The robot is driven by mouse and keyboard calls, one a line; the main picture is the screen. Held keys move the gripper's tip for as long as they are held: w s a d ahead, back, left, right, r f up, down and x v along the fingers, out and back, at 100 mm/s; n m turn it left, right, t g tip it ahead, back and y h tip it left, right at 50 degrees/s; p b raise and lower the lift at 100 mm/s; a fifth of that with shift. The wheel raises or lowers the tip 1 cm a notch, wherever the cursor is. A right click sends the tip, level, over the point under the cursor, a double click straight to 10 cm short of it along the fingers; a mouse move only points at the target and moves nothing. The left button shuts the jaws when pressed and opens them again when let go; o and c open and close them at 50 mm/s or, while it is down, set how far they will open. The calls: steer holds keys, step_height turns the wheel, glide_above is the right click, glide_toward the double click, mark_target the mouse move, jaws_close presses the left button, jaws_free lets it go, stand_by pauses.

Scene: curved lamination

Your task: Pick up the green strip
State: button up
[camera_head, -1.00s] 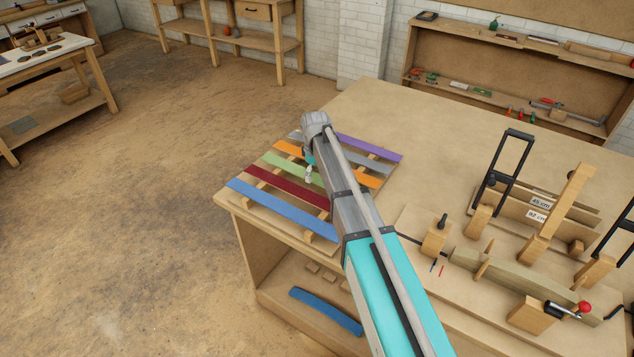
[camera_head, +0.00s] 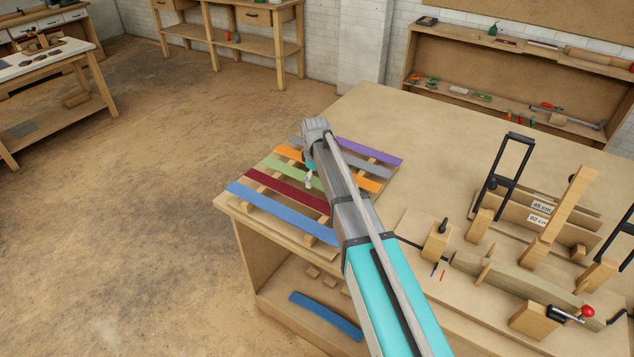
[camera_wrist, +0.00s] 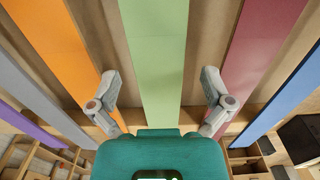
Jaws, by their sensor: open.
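The green strip (camera_head: 284,166) lies across the wooden rack on the workbench, between the dark red strip (camera_head: 288,189) and the orange strip (camera_head: 291,153). My arm hides its right part in the head view. In the wrist view the green strip (camera_wrist: 158,60) runs down the middle of the picture. My gripper (camera_wrist: 158,90) is open there, with one finger on each side of the strip and a gap on both sides. The fingers do not touch it. In the head view my gripper (camera_head: 309,179) shows only in part, at the green strip.
A blue strip (camera_head: 270,212), a purple strip (camera_head: 368,150) and grey strips lie on the same rack. In the wrist view the orange strip (camera_wrist: 60,50) and dark red strip (camera_wrist: 260,50) flank the fingers. Clamps and a curved form (camera_head: 510,281) stand at the right.

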steer(key=shift+f, duration=0.2)
stand_by(0.3)
steer(key=shift+c, duration=0.3)
steer(key=c, duration=1)
steer(key=shift+r, duration=0.2)
step_height(320, 180, up, 2)
steer(key=shift+p, duration=1)
steer(key=s+r+p, duration=1.1)
steer(key=s, duration=0.3)
steer(key=shift+d, duration=0.4)
